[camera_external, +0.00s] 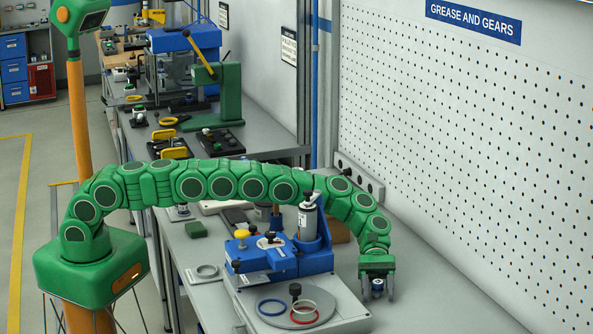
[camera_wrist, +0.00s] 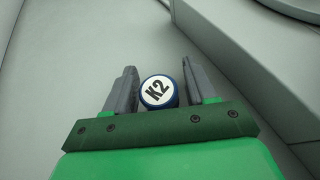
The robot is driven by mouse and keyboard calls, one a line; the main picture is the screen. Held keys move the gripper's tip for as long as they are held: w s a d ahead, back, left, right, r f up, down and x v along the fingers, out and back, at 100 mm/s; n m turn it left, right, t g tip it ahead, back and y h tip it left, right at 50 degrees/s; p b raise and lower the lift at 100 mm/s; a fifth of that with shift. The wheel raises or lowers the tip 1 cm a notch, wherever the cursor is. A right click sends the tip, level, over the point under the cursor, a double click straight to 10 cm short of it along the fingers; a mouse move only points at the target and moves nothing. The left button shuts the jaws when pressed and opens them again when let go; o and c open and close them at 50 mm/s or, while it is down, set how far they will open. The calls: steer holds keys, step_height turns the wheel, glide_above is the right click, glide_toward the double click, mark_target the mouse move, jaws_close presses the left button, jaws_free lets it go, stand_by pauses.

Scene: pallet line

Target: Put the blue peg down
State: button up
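The fingers look open around the peg. In the external view, my gripper (camera_external: 377,288) points down low over the grey bench at the right, with the peg (camera_external: 377,283) between its fingers. I cannot tell for certain whether the peg's lower end touches the bench.
A blue machine (camera_external: 310,255) with a grey base stands left of my gripper. A round plate (camera_external: 300,315) there carries a blue ring (camera_external: 271,307), a red ring and a pale ring. A pegboard wall (camera_external: 470,150) rises at the right. The bench right of my gripper is clear.

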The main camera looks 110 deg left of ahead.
steer(key=shift+o, duration=0.4)
steer(key=shift+r, duration=0.1)
steer(key=shift+a+r, duration=0.1)
steer(key=v, duration=0.5)
steer(key=shift+r, duration=0.15)
step_height(320, 180, up, 7)
